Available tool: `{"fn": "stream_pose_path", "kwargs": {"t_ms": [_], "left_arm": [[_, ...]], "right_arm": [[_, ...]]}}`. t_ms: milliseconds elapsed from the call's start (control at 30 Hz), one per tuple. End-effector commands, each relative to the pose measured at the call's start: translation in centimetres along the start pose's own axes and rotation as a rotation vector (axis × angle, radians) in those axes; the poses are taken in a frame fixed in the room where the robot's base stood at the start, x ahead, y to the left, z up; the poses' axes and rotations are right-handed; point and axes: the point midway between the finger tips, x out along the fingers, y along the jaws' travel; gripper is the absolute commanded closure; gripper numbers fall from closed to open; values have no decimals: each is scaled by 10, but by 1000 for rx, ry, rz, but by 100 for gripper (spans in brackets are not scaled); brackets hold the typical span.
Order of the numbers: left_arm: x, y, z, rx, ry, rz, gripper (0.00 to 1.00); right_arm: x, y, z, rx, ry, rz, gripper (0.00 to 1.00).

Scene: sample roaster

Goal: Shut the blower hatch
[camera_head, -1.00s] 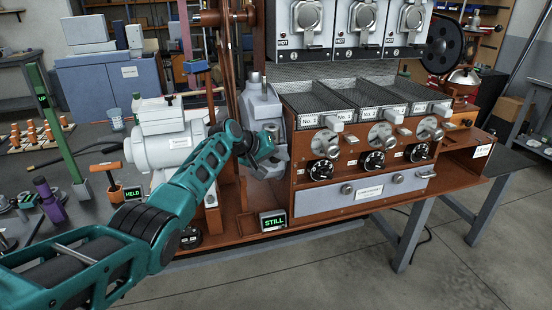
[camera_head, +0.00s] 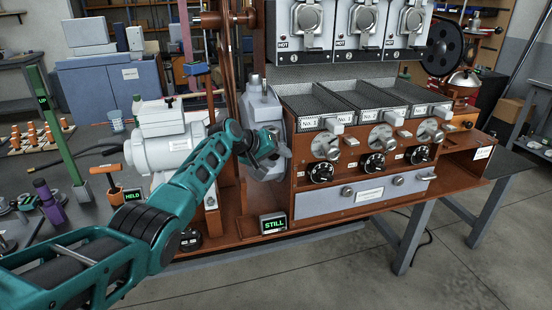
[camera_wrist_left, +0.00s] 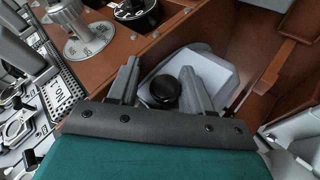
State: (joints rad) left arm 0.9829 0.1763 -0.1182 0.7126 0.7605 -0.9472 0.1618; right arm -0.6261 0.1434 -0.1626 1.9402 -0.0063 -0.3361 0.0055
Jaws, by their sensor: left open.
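The grey blower housing (camera_head: 262,108) stands left of the roaster's trays, behind my left gripper (camera_head: 274,148). In the left wrist view, my left gripper (camera_wrist_left: 162,88) is open. A round black knob (camera_wrist_left: 166,93) shows between its two fingers, on a pale grey part (camera_wrist_left: 205,70) that looks like part of the blower. I cannot tell whether the fingers touch the knob. In the head view my gripper hides the knob and the front of the housing, so how far the hatch stands open is unclear. My right gripper is out of view.
Dials (camera_head: 322,172) and the trays (camera_head: 312,103) are close on the right. A sign reading STILL (camera_head: 273,223) stands on the rust-brown base below. A post rises behind the housing.

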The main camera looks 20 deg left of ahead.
Motion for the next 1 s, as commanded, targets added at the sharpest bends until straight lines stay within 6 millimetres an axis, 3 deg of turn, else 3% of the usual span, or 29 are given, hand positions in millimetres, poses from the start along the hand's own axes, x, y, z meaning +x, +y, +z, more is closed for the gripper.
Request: {"fn": "stream_pose_path", "kwargs": {"t_ms": [167,667,1000], "left_arm": [[-5,-1,-7,5,16,-4,44],[-35,0,-20,4,18,-3,44],[-56,-3,-28,6,22,0,44]], "right_arm": [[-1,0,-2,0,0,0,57],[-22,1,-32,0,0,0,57],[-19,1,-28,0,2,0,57]]}}
